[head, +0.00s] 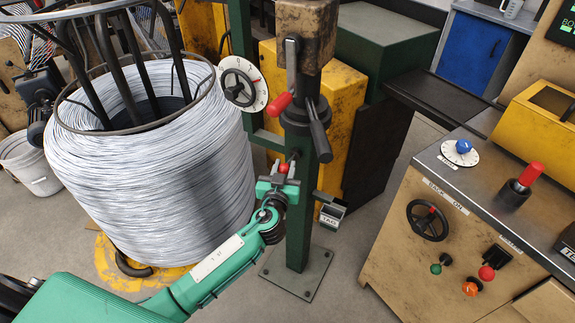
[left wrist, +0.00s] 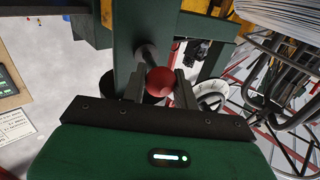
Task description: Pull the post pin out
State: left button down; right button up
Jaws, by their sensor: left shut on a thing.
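The post pin has a red ball knob (head: 284,168) on a dark shank and sits at the green post (head: 299,225) in the middle of the head view. In the left wrist view the red knob (left wrist: 160,81) is between my fingers, and the shank (left wrist: 147,55) runs to the green post (left wrist: 125,40). My left gripper (head: 285,175) is shut on the pin at its knob, beside the post. How deep the pin sits in the post is hidden. My right gripper is not in view.
A large coil of wire (head: 150,160) stands close on the left. A small tagged bracket (head: 331,212) sticks out lower right. A control bench (head: 450,225) stands at the right.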

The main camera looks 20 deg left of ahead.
pick_arm(q)
jog(key=s, duration=0.2)
jog(key=shift+s+a+f, duration=0.15)
jog(key=shift+s+a, duration=0.1)
jog(key=shift+s, duration=0.05)
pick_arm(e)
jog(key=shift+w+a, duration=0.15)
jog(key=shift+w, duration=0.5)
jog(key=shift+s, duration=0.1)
pick_arm(q)
jog(key=c, duration=1.2)
grip_release()
jog(key=shift+s, duration=0.1)
jog(key=shift+o, duration=0.4)
jog(key=shift+s+a, duration=0.1)
jog(key=shift+s, duration=0.05)
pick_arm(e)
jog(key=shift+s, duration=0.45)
pick_arm(q)
jog(key=s+d+b, duration=0.1)
jog(key=s+b, duration=0.3)
jog(key=s, duration=0.9)
jog(key=shift+s+d, duration=0.35)
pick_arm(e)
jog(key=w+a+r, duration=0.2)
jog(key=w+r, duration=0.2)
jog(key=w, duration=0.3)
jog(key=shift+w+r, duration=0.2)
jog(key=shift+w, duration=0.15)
